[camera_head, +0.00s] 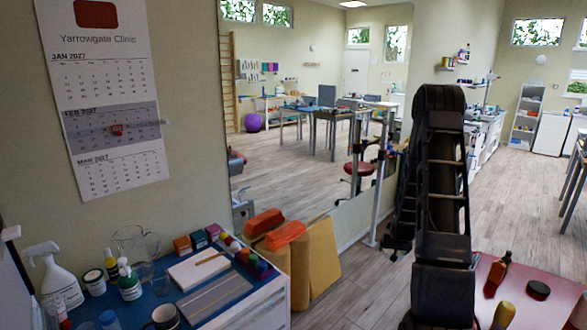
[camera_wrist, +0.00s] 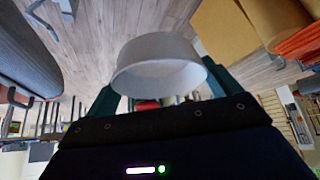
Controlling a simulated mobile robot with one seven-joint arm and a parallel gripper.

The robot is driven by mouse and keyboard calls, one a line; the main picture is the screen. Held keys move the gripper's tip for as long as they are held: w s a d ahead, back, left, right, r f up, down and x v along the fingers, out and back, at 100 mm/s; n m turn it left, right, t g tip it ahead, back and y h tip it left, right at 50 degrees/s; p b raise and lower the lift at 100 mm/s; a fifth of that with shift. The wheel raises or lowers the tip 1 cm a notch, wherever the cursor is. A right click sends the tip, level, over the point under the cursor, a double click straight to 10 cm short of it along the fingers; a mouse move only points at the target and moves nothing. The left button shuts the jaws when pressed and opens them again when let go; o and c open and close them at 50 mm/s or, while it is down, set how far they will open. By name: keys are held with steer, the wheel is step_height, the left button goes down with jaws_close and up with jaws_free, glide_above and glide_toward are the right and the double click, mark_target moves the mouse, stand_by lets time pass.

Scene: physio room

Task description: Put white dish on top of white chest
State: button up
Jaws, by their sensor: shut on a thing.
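The white dish (camera_wrist: 158,62) is a round bowl held between the two dark green fingers of my gripper (camera_wrist: 160,88) in the wrist view. The fingers are shut on its sides, and it is clear of any surface, with the wood floor behind it. In the head view, my dark arm stands right of centre, and the dish cannot be made out there. A white chest (camera_head: 272,307) with a blue top stands at the lower left of the head view, left of my arm. Its front is partly cut off by the frame.
The chest's top carries a spray bottle (camera_head: 55,278), a glass jug (camera_head: 135,245), a white board (camera_head: 200,270), small boxes and bottles. Orange and tan foam blocks (camera_head: 322,258) stand beside it. A pink surface (camera_head: 530,310) with bottles is at right. A large mirror (camera_head: 300,150) lines the wall.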

steer(key=a+f+n+y, duration=0.1)
steer(key=a+f, duration=0.3)
steer(key=a, duration=1.1)
steer(key=shift+w+a+f+n+y, duration=0.2)
steer(key=shift+w+a+n+y, duration=0.15)
steer(key=shift+n, duration=0.55)
